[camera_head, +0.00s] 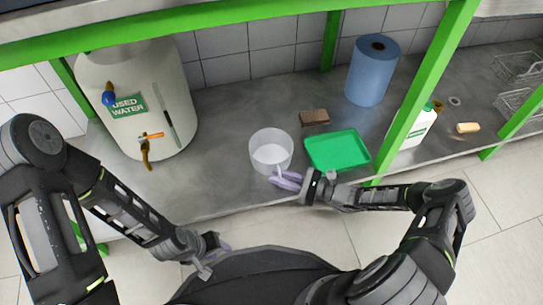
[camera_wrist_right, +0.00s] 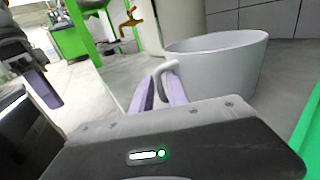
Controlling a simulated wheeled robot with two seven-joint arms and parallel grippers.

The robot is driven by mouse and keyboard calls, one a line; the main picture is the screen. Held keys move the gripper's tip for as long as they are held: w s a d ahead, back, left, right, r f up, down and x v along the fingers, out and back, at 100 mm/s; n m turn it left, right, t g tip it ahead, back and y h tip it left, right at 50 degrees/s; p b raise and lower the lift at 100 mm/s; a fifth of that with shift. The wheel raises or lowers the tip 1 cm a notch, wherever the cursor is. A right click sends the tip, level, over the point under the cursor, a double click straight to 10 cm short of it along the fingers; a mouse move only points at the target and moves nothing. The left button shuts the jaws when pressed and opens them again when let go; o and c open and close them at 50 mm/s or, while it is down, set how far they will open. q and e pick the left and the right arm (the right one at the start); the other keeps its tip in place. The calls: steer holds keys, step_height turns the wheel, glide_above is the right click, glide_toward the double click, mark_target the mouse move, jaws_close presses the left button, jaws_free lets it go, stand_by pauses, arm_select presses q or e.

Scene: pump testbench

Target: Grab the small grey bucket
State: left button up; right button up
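The small grey bucket (camera_head: 271,152) stands upright near the front edge of the metal worktop. It also shows in the right wrist view (camera_wrist_right: 220,65), with its curved handle (camera_wrist_right: 165,68) towards me. My right gripper (camera_head: 284,180) is at the bucket's front right side. In the right wrist view, its lilac fingers (camera_wrist_right: 160,92) stand close together on either side of the handle and look shut on it. My left gripper (camera_head: 213,254) is low in front of the worktop, away from the bucket. The gap between its fingers is not clear.
A green tray (camera_head: 338,150) lies right of the bucket, with a brown block (camera_head: 314,117) behind. A used-water tank (camera_head: 137,100) stands left, a blue roll (camera_head: 372,70) at the back. Green posts (camera_head: 425,95) rise from the worktop (camera_head: 225,125). Bare worktop lies left of the bucket.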

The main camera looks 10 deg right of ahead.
steer(key=shift+c, duration=0.6)
jaws_close()
stand_by(0.9)
